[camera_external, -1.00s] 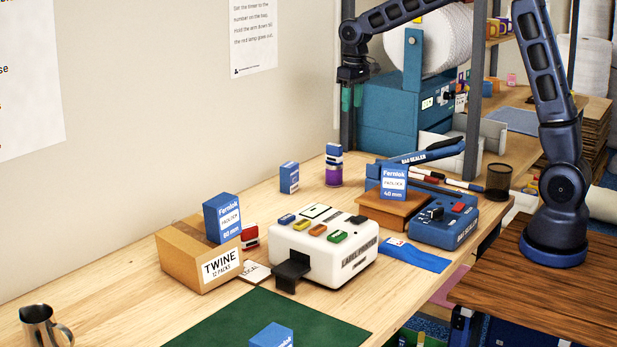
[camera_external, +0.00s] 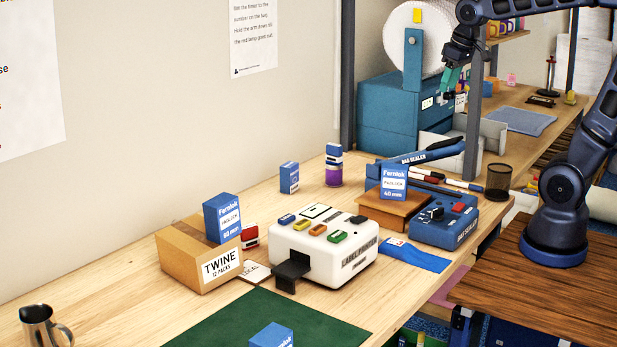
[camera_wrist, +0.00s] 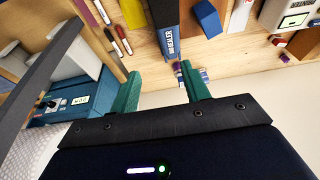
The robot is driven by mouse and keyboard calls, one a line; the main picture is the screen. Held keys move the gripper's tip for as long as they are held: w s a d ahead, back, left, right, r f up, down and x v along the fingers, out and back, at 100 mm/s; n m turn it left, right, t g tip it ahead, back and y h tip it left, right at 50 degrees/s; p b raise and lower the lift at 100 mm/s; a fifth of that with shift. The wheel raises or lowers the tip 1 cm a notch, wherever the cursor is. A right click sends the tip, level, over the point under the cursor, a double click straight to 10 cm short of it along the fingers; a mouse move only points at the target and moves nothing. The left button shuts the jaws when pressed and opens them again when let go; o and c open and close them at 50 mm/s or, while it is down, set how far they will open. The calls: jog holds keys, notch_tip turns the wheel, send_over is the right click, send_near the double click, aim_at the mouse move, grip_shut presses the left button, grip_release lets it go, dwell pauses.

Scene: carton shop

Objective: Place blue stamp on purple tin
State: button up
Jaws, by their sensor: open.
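The purple tin (camera_external: 333,176) stands upright near the wall in the external view. The blue stamp (camera_external: 333,151), blue with a white band, sits on top of the tin, upright and apart from my gripper. My gripper (camera_external: 446,94) is open and empty, raised in the air to the right of the tin, in front of the teal machine. In the wrist view my gripper (camera_wrist: 158,72) shows its two green fingers spread with nothing held between them. Small items by the right fingertip there are partly hidden, too small to tell clearly.
The bag sealer (camera_external: 444,222) and label printer (camera_external: 322,250) stand on the bench. A blue packet (camera_external: 289,178) stands left of the tin. A Fernlok packet (camera_external: 394,181) stands on a brown box. A teal machine (camera_external: 392,115) with a white roll is behind. A pen cup (camera_external: 498,181) stands right.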

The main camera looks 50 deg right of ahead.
jog(key=s+f+t, duration=0.1)
jog(key=s+f, duration=0.2)
jog(key=s, duration=0.9)
jog(key=shift+s+d+f, duration=0.15)
jog(key=shift+d+f, duration=0.05)
jog(key=shift+d, duration=0.2)
jog(key=shift+o, duration=0.3)
